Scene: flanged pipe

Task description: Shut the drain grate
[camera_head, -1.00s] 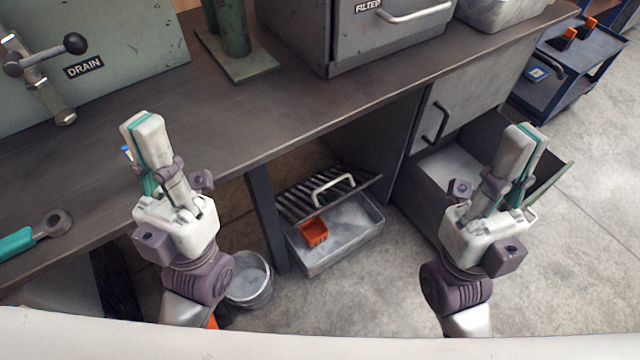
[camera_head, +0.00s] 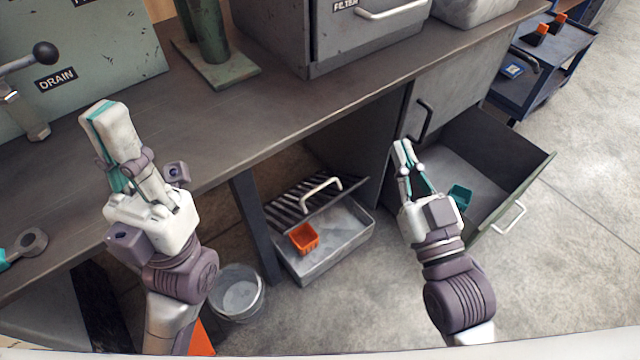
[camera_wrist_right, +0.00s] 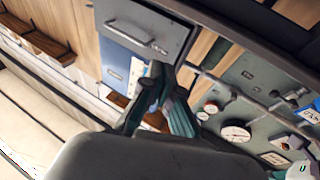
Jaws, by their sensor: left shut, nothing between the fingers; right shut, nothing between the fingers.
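The drain grate (camera_head: 295,202) is a dark slatted lid with a pale bar handle (camera_head: 321,188). It stands tilted up at the back of a grey metal drain box (camera_head: 333,252) on the floor under the bench. An orange cup-like block (camera_head: 304,238) sits in the open box. My left gripper (camera_head: 104,113) is shut and empty over the bench, left of the grate. My right gripper (camera_head: 402,151) is shut and empty, to the right of the box and in front of the cabinet. In the right wrist view, its fingers (camera_wrist_right: 163,75) show, but no grate does.
An open drawer (camera_head: 500,190) with a teal container (camera_head: 460,196) is just right of my right gripper. Floor in front is clear.

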